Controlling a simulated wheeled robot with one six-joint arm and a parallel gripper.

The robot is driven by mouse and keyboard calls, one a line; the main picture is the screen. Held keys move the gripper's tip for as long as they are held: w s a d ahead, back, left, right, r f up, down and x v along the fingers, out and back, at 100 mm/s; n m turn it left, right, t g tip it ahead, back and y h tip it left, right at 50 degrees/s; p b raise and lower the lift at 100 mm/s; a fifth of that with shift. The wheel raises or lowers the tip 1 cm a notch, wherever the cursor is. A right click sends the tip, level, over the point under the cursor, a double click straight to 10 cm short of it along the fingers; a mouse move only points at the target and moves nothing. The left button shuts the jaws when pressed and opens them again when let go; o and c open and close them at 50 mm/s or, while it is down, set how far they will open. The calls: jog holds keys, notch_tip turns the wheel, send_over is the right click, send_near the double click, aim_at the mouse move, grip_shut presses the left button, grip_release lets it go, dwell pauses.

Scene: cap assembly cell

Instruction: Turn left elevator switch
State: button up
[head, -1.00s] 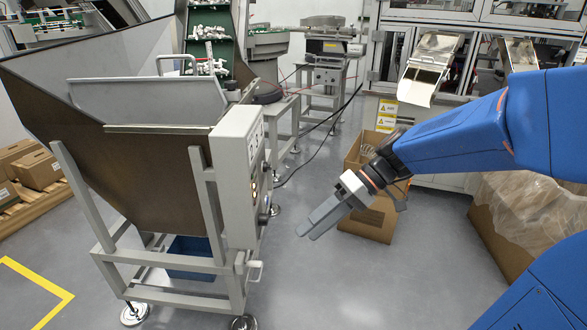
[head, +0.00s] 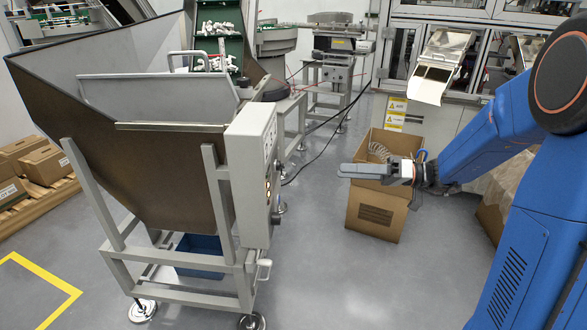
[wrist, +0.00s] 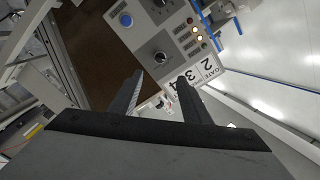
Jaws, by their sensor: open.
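A grey control box (head: 250,165) is fixed to the side of the hopper in the head view; its switches there are seen edge-on. I cannot read which knob is the left elevator switch. My gripper (head: 343,171) is open and empty, level, pointing left at the box with a clear gap. In the wrist view the fingers (wrist: 160,82) point at the panel, apart from it.
The hopper (head: 140,170) stands on a grey frame left of the box. An open cardboard box (head: 375,215) stands on the floor beneath my gripper. A metal chute (head: 437,70) and machine are behind. The floor between hopper and cardboard box is clear.

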aim_at(279, 166)
jog(key=w+a, duration=0.1)
jog(key=a, duration=1.5)
jog(key=shift+w+a, duration=0.15)
jog(key=shift+w, duration=0.15)
jog(key=c, duration=1)
